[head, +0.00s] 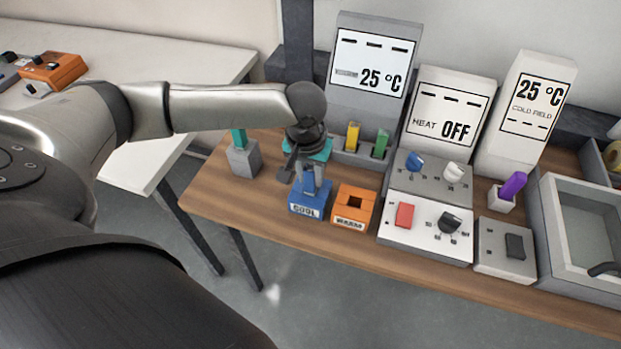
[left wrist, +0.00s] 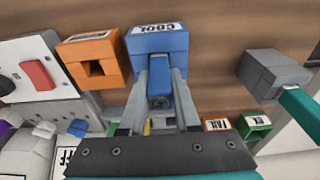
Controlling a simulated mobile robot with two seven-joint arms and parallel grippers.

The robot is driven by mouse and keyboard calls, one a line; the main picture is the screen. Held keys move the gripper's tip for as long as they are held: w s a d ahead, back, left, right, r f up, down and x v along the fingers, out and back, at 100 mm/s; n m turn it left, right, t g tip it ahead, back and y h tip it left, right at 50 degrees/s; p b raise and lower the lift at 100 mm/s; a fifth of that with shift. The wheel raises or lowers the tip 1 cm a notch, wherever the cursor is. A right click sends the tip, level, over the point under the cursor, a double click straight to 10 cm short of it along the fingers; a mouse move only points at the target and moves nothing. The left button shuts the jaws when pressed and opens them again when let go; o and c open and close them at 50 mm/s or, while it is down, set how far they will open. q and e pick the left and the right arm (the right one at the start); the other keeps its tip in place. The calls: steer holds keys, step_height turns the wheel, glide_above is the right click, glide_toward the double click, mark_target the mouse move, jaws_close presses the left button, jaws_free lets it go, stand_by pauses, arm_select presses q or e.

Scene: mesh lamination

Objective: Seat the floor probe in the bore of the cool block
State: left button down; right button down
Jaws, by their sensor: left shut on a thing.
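The cool block (head: 308,201) is blue with a COOL label and stands on the wooden bench. It also shows at the top of the left wrist view (left wrist: 160,42). My left gripper (head: 311,188) points down right over it. In the left wrist view its two fingers (left wrist: 160,88) are shut on a narrow blue piece, seemingly the floor probe (left wrist: 158,82). This piece lines up with the block. The bore is hidden behind the piece and fingers, so I cannot tell how deep the probe sits. My right gripper is not in view.
The orange warm block (head: 351,207) with an open square bore stands close right. A grey block (head: 243,160) with a teal piece stands left. Behind are a yellow piece (head: 352,136) and a green piece (head: 381,143) in a grey holder. A white switch panel (head: 425,228) is farther right.

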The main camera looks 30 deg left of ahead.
arm_select(q)
steer(key=shift+f, duration=0.45)
steer(key=shift+f, duration=0.15)
steer(key=c, duration=0.6)
jaws_free()
steer(key=r, duration=0.4)
steer(key=s+r+p, duration=0.1)
steer(key=r, duration=0.3)
steer(key=r+p, duration=0.1)
steer(key=r, duration=0.3)
steer(key=shift+s+d+r, duration=0.1)
steer(key=shift+s+d, duration=0.15)
steer(key=shift+s, duration=0.1)
